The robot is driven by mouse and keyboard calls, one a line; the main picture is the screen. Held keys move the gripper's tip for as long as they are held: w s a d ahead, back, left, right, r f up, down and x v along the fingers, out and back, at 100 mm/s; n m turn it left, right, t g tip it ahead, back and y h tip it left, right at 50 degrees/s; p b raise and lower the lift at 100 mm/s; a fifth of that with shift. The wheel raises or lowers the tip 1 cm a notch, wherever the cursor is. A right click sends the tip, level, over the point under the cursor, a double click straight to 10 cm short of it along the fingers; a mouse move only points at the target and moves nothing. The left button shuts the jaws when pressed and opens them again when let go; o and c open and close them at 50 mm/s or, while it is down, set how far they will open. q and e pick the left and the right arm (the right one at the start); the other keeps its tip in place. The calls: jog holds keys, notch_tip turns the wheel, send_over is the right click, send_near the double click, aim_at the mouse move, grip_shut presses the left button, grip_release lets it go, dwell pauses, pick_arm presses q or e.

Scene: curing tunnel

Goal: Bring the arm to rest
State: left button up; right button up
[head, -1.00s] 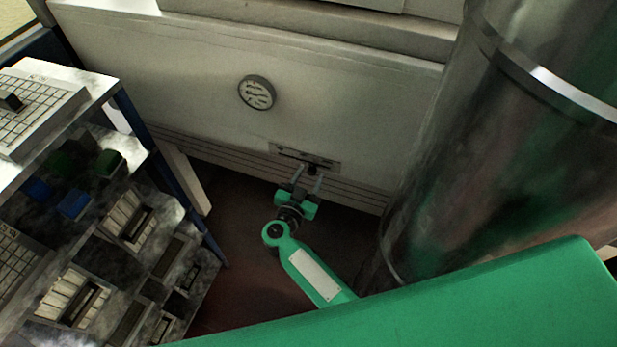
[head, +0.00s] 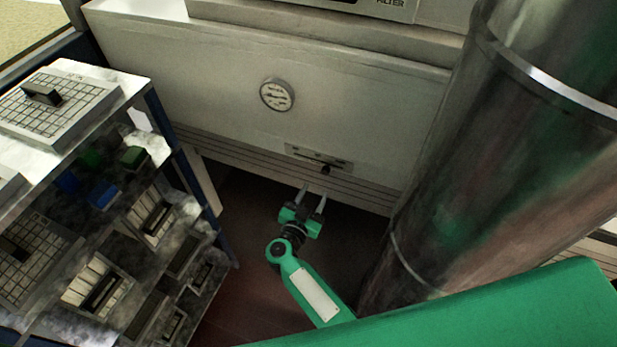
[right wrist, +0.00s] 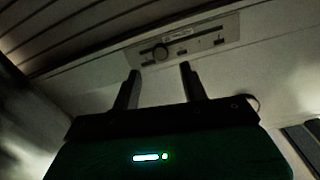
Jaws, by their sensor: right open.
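My right gripper (head: 313,196) is green with two grey fingers. It is open and empty, low in front of the white machine (head: 350,120). Its fingers point toward a slider panel (head: 318,159) with a dark knob (head: 325,170), and a gap shows between fingertips and knob. My left gripper is not in view.
A round gauge (head: 277,94) is on the machine's front. At left stands a shelf rack (head: 165,95) holding a gridded tray (head: 60,105) on top and several boxes below. A large metal cylinder (head: 490,150) stands at right. Dark floor (head: 250,200) lies between.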

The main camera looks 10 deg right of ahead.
jog(key=s+f+n+g+y, duration=0.1)
jog(key=s+f+n+y, duration=0.25)
jog(key=s+f, duration=0.45)
jog(key=s+f+n+g+y, duration=0.1)
jog(key=s+f+n+y, duration=0.3)
jog(key=f, duration=0.9)
jog(key=s+f+n+g+y, duration=0.1)
jog(key=s+f+n+y, duration=0.2)
jog(key=s+f+y, duration=0.5)
jog(key=s+d+f+g+h, duration=0.1)
jog(key=s+d+f+g, duration=0.2)
jog(key=s+f, duration=0.3)
jog(key=s+d+f+g+h, duration=0.2)
jog(key=s+d+f+g, duration=0.2)
jog(key=s, duration=0.9)
jog(key=s+d+f+g+h, duration=0.2)
jog(key=s+d+f, duration=0.4)
jog(key=s, duration=0.4)
jog(key=shift+s+d+f+n+g+b, duration=0.15)
jog(key=shift+d+f+n+g+b, duration=0.25)
jog(key=shift+f+g, duration=0.5)
